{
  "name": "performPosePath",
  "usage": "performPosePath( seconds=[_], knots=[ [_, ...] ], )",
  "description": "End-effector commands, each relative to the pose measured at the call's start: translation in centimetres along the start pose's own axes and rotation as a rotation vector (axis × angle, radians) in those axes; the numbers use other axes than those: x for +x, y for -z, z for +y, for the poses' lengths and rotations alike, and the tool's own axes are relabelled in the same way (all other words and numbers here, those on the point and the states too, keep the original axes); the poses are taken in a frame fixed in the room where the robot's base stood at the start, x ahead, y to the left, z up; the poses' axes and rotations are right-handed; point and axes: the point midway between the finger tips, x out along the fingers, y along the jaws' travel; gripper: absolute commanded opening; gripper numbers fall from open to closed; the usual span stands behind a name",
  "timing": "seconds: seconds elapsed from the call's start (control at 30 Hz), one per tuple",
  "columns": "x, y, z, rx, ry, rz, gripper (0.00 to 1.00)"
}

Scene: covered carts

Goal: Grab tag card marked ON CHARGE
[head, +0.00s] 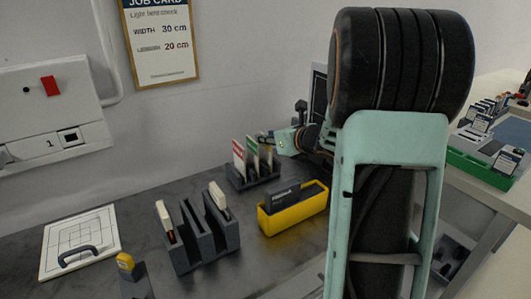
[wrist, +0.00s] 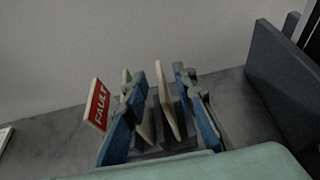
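The dark tag rack (head: 240,183) stands on the bench at the back, holding several upright cards. A red-topped card (head: 239,158) and a green-topped card (head: 252,155) show there. In the wrist view the red card reads FAULT (wrist: 97,105) and stands outside my left finger. I cannot read ON CHARGE on any card. My gripper's tip also shows beside the rack in the head view (head: 272,142).
A yellow bin (head: 293,220) with a dark item stands right of the rack. A grey slotted holder (head: 203,247) with white-topped items is nearer. A white board with a handle (head: 80,238) lies left. A green tray (head: 480,170) sits on another bench at right.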

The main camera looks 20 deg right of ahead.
Motion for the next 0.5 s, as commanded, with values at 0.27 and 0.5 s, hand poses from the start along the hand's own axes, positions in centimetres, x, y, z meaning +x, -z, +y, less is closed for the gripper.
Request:
performPosePath(
  seconds=[0.27, 0.5],
  knots=[
    [1.69, 0.04, 0.00, 0.000, 0.001, 0.000, 0.25],
    [1.65, 0.05, 0.00, 0.000, 0.001, 0.000, 0.13]
  ],
)
